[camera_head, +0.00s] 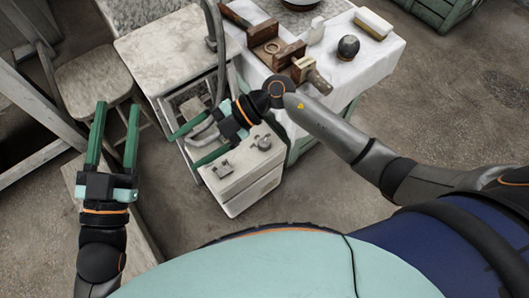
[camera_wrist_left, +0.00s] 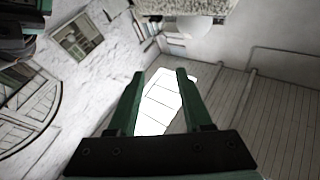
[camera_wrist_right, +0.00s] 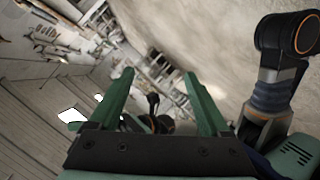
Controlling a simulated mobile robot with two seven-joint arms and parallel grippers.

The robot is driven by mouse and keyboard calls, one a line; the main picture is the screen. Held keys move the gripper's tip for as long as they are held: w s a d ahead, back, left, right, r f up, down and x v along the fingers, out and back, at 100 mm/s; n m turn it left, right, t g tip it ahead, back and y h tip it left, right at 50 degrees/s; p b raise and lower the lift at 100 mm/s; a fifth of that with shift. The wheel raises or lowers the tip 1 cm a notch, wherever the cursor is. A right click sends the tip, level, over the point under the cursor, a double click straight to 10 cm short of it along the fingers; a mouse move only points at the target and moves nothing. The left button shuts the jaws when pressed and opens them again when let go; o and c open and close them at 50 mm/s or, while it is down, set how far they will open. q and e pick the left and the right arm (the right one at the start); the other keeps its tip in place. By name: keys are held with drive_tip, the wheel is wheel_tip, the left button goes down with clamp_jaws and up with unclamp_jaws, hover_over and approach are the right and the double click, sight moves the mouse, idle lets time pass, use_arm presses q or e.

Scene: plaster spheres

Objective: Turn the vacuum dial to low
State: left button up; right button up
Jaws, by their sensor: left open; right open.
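The vacuum appears to be the white box-shaped unit (camera_head: 246,182) on the floor in the head view. A small round grey knob (camera_head: 264,143), likely the dial, sits on its top, and a metal fitting (camera_head: 222,169) lies to its left. My right gripper (camera_head: 181,150) is open and empty, its fingers pointing left; its arm passes over the back of the unit and hides part of it. My left gripper (camera_head: 117,105) is open and empty, well to the left of the unit. Neither wrist view shows the unit. The knob's markings are too small to read.
Behind the unit stands a table with a white cloth (camera_head: 377,52), bearing wooden blocks (camera_head: 262,32), a dark egg-shaped object (camera_head: 348,47) and a bowl. A grey hose (camera_head: 219,60) rises near a pale cabinet (camera_head: 163,48). A stool (camera_head: 92,82) stands at left. Floor in front is clear.

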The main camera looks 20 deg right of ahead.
drive_tip(key=w+d+f+h+b, duration=0.2)
drive_tip(key=d+f+h, duration=0.2)
drive_tip(key=f, duration=0.4)
use_arm(q)
drive_tip(key=s+d+r+m+t+h+b, duration=0.1)
drive_tip(key=s+r+m+t+h+b, duration=0.15)
drive_tip(key=s+m+h+b, duration=0.35)
use_arm(e)
drive_tip(key=m+t+h, duration=0.2)
drive_tip(key=m+h, duration=0.1)
drive_tip(key=h, duration=0.6)
approach(264, 142)
wheel_tip(264, 142, down, 9)
drive_tip(key=b, duration=0.4)
drive_tip(key=shift+w+a+b, duration=0.1)
drive_tip(key=shift+w+b, duration=0.05)
drive_tip(key=shift+b, duration=0.2)
use_arm(q)
drive_tip(key=shift+n+g+h, duration=0.3)
drive_tip(key=shift+g+h, duration=0.2)
drive_tip(key=shift+g, duration=0.15)
drive_tip(key=f, duration=0.5)
drive_tip(key=shift+w+d+f, duration=0.1)
drive_tip(key=shift+d+f, duration=0.1)
drive_tip(key=shift+d, duration=0.2)
use_arm(e)
drive_tip(key=shift+c, duration=0.3)
clamp_jaws()
